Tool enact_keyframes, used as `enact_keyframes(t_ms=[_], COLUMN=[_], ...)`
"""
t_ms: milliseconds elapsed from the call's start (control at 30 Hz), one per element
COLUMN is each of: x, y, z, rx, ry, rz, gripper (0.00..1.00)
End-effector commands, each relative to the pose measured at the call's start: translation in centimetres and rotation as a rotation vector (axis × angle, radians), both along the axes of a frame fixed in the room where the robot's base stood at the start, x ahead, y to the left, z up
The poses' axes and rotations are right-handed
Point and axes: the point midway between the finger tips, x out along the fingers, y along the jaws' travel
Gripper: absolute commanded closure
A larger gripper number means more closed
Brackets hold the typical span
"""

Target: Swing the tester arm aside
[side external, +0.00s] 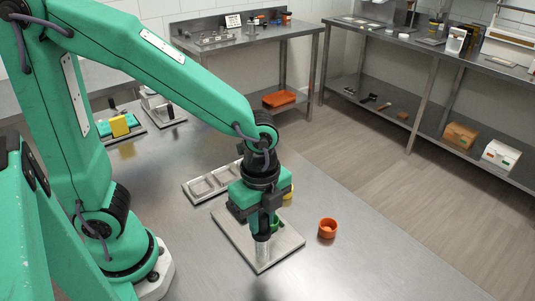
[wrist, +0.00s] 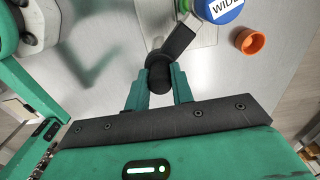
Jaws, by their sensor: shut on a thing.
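My gripper (wrist: 160,78) is shut on a dark round knob (wrist: 158,72) in the wrist view. In the side view my gripper (side external: 268,216) points down over a flat metal base plate (side external: 285,245). My gripper hides the knob and most of the tester arm there.
A blue disc marked "WIDE" (wrist: 224,10) lies at the wrist view's top, beside an orange cup (wrist: 249,41). The cup (side external: 328,229) stands right of the plate. A metal tray (side external: 212,183) lies behind my gripper. The table's front right is clear.

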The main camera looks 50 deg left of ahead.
Motion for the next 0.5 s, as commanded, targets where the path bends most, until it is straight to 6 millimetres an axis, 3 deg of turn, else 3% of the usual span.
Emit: enact_keyframes(t_ms=[500], x=[0.00], y=[-0.01], z=[0.07], rx=[0.000], ry=[0.000], rz=[0.297], gripper=[0.99])
